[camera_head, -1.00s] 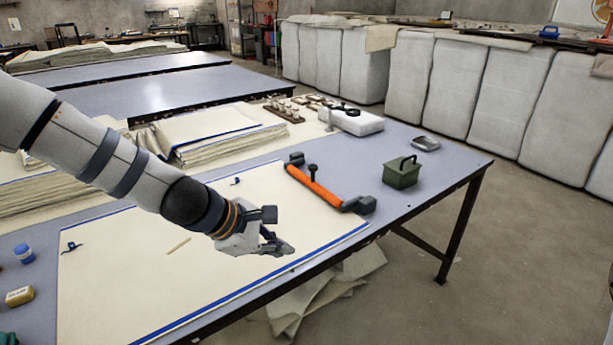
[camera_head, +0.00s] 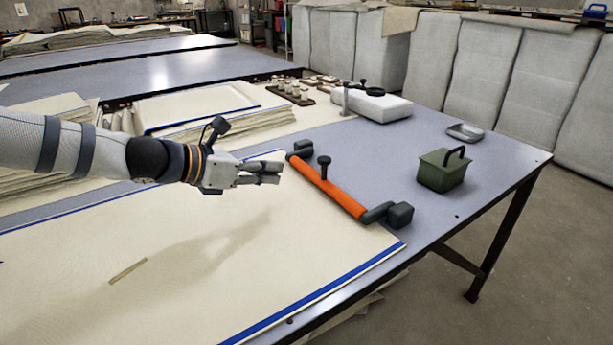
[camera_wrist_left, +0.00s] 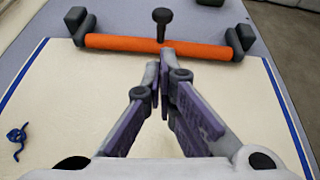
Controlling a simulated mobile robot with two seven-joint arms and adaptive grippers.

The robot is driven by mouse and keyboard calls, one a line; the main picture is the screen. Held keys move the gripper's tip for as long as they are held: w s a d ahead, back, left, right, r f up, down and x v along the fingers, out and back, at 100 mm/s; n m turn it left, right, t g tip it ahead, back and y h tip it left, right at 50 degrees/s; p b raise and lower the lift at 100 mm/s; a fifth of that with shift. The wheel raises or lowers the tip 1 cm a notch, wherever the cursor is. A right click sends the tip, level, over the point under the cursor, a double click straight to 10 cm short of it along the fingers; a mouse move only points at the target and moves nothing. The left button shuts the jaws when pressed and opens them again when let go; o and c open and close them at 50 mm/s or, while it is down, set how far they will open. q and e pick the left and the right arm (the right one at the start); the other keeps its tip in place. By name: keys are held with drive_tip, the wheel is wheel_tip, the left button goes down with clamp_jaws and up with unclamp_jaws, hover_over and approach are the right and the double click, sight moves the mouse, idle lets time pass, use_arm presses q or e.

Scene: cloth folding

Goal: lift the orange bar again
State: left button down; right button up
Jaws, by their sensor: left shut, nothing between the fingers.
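The orange bar (camera_head: 328,187) lies across the far edge of the cream cloth (camera_head: 200,270). It has dark grey end pieces and a dark knob standing up near its middle. My left gripper (camera_head: 279,172) is shut and empty, above the cloth, a little to the left of the bar in the head view. In the left wrist view the orange bar (camera_wrist_left: 160,46) runs crosswise beyond the closed fingertips (camera_wrist_left: 165,50), and I see no grip on it. My right gripper is not in any view.
A green box with a handle (camera_head: 443,170) and a small grey dish (camera_head: 465,132) stand on the table at right. A white block (camera_head: 372,106) and folded cloth stacks (camera_head: 205,112) lie behind. A blue tangle (camera_wrist_left: 17,138) lies on the cloth. The table's right end is mostly clear.

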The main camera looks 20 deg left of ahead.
use_arm(q)
drive_tip(key=shift+w+d+f, duration=0.1)
drive_tip(key=shift+w+f, duration=0.1)
drive_tip(key=shift+f, duration=0.05)
drive_tip(key=b, duration=0.3)
approach(321, 176)
drive_tip(key=x, duration=0.5)
drive_tip(key=shift+f, duration=0.15)
drive_tip(key=shift+w+d, duration=0.25)
drive_tip(key=shift+w, duration=0.1)
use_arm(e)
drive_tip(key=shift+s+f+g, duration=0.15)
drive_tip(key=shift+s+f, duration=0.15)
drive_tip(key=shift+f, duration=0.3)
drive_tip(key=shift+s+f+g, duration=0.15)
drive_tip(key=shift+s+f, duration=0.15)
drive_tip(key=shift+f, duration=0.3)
